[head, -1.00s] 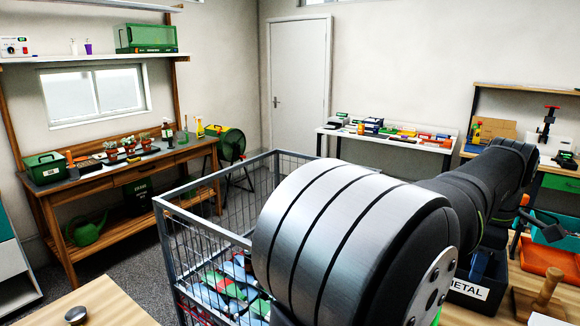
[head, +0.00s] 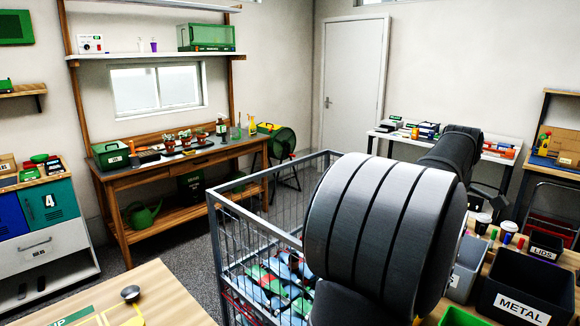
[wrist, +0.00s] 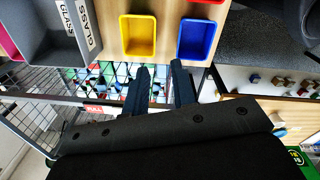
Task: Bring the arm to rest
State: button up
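My arm (head: 385,230) fills the right middle of the head view, its large grey joint in front and a darker link reaching back toward the far table. My gripper (wrist: 160,66) shows in the wrist view, with its two dark fingers apart and nothing between them. In that view the fingers lie just below a yellow bin (wrist: 139,37) and a blue bin (wrist: 196,40) in the picture; I cannot tell the distance. I cannot make out the gripper clearly in the head view.
A wire cage (head: 216,235) holding mixed items stands left of my arm. A METAL bin (head: 520,288) and cups (head: 483,221) are on the right table. A wooden workbench (head: 200,160) with pots stands behind. Grey floor (head: 180,262) is clear between bench and cage.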

jog(key=shift+n, duration=0.4)
jog(key=shift+w+a, duration=1.8)
jog(key=shift+a, duration=0.3)
jog(key=shift+o, duration=0.5)
